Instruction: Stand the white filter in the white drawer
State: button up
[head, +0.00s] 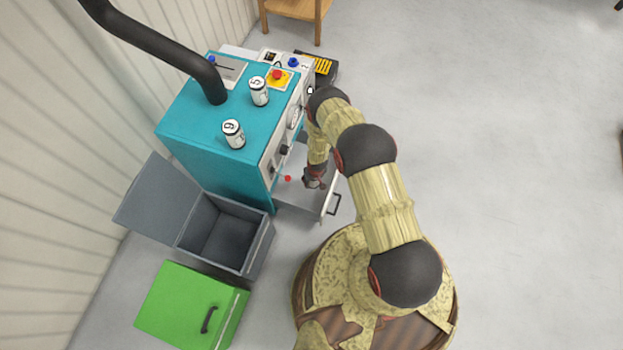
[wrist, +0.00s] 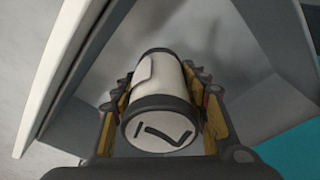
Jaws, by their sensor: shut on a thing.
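The white filter (wrist: 158,85) is a white cylinder with black end bands and a dark mark on its near end. In the wrist view it lies between both fingers of my gripper (wrist: 160,92), which is shut on it. The white drawer (head: 329,200) is pulled out from the teal machine, and its pale front also shows at the left of the wrist view (wrist: 52,65). The filter is over or inside the drawer's grey interior; I cannot tell whether it touches the floor. In the head view my gripper (head: 313,180) is at the drawer, and the filter is mostly hidden.
Two numbered white cylinders (head: 259,91) (head: 233,134) stand on the teal machine (head: 190,110). An open grey bin (head: 259,252) and a green box (head: 180,305) stand left of my base. A small red spot (head: 288,178) shows by the drawer. The floor at right is clear.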

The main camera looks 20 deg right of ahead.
jog(key=w+f+b, duration=0.1)
jog(key=w+f, duration=0.1)
jog(key=w+d+f+b, duration=0.1)
jog(key=f+b, duration=0.1)
jog(key=f, duration=0.1)
jog(key=shift+w, duration=0.4)
jog(key=b, duration=0.1)
jog(key=w+f+b, duration=0.1)
jog(key=b, duration=0.1)
jog(key=shift+w+d+f, duration=0.1)
jog(key=shift+w+d, duration=0.05)
jog(key=shift+w, duration=0.1)
jog(key=shift+f+b, duration=0.7)
jog(key=shift+f, duration=0.8)
jog(key=shift+f, duration=0.15)
jog(key=o, duration=1.3)
jog(key=shift+o, duration=0.2)
notch_tip(320, 180, up, 12)
jog(key=s+p, duration=0.1)
jog(key=p, duration=0.5)
jog(key=shift+s+d+p, duration=0.15)
jog(key=shift+s+p, duration=0.25)
